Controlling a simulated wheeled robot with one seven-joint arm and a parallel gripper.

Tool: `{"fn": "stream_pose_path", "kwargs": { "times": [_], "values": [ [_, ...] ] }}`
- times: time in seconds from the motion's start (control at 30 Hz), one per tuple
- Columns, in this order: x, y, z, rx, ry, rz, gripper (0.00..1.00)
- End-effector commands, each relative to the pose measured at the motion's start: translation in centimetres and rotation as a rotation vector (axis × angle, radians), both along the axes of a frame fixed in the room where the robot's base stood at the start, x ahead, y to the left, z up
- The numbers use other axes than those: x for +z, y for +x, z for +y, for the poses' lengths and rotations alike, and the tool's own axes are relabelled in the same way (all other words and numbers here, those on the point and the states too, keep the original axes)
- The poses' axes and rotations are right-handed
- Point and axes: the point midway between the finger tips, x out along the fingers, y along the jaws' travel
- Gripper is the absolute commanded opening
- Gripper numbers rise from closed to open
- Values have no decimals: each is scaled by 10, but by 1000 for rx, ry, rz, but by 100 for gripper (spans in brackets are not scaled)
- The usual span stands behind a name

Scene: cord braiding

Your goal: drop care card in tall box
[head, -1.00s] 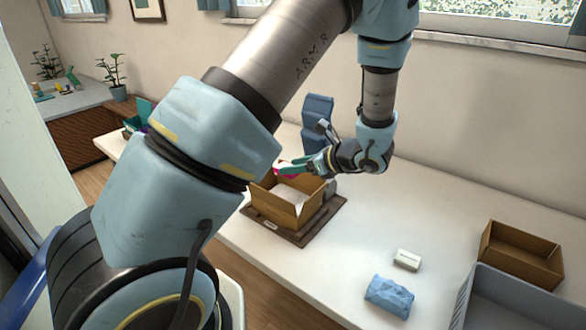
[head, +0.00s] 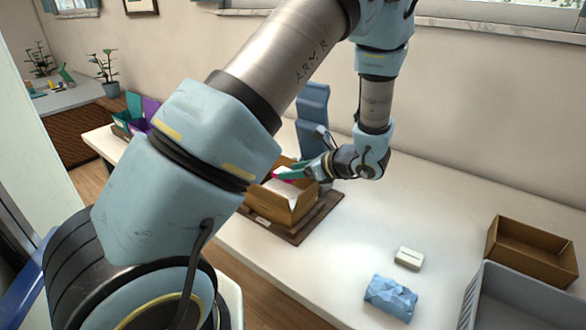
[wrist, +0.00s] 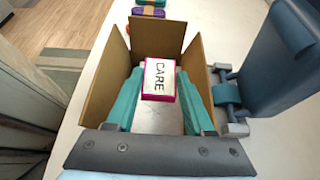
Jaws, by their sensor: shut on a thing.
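The care card (wrist: 160,78) is a small white block with magenta edges and the black word CARE. In the wrist view it sits between the two teal fingertips of my gripper (wrist: 158,90), which is shut on it. Whether the card is below the rim is unclear. Something white lies inside the box.
The box stands on a dark board (head: 310,228). A blue upright device (head: 312,115) stands close behind. To the right are a white block (head: 408,257), a blue crumpled packet (head: 390,297), another brown box (head: 530,250) and a grey bin (head: 520,300). The table between is clear.

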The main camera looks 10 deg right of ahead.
Motion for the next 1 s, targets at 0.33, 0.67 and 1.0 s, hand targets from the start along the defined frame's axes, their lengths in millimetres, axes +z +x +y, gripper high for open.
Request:
{"fn": "stream_pose_path", "kwargs": {
  "times": [0.33, 0.67, 1.0],
  "values": [
    [0, 0, 0, 0, 0, 0, 66],
    [0, 0, 0, 0, 0, 0, 88],
    [10, -15, -16, -4, -3, -2, 88]
  ]
}}
